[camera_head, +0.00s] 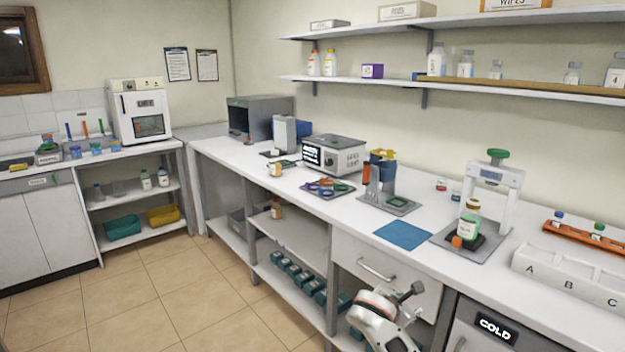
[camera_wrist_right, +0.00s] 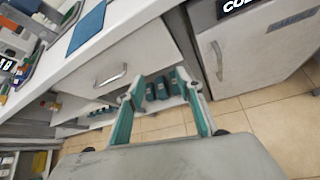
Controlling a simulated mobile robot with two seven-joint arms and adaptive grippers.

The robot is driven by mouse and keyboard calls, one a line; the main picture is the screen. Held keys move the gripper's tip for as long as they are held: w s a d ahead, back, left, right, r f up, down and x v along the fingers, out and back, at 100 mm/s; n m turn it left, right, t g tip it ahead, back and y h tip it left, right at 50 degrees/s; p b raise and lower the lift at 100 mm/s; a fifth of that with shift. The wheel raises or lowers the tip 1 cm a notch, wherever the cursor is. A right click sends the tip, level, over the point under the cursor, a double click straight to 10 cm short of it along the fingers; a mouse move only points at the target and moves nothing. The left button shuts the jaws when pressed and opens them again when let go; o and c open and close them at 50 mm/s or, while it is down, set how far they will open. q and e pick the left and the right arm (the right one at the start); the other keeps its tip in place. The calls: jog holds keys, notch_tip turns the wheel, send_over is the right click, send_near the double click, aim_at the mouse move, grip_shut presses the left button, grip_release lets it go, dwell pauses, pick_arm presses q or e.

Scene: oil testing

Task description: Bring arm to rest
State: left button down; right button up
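My right arm (camera_head: 380,318) hangs in front of the bench at the bottom of the head view, below the worktop and in front of the drawer and lower shelf. In the right wrist view my right gripper (camera_wrist_right: 154,94) has its two teal-lined fingers spread apart with nothing between them. Several teal boxes (camera_wrist_right: 160,90) on the lower shelf show behind the fingers, apart from them. My left arm and left gripper are in neither view.
The long worktop (camera_head: 345,213) carries a press stand (camera_head: 497,195) with a bottle, a blue mat (camera_head: 403,235) and a white A-B-C rack (camera_head: 560,270). A drawer handle (camera_head: 375,270) and the cold cabinet (camera_head: 495,328) are near my arm. The tiled floor (camera_head: 170,290) is clear.

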jog(key=s+a+f+m+y, duration=0.3)
jog(key=s+f+m, duration=0.1)
jog(key=s+f, duration=0.55)
jog(key=s+a+f+m+y, duration=0.2)
jog(key=s+f+m+y, duration=0.25)
jog(key=s+f, duration=0.55)
jog(key=s+m+t+y, duration=0.2)
jog(key=s+m, duration=0.9)
jog(key=s, duration=0.6)
jog(key=shift+s, duration=0.4)
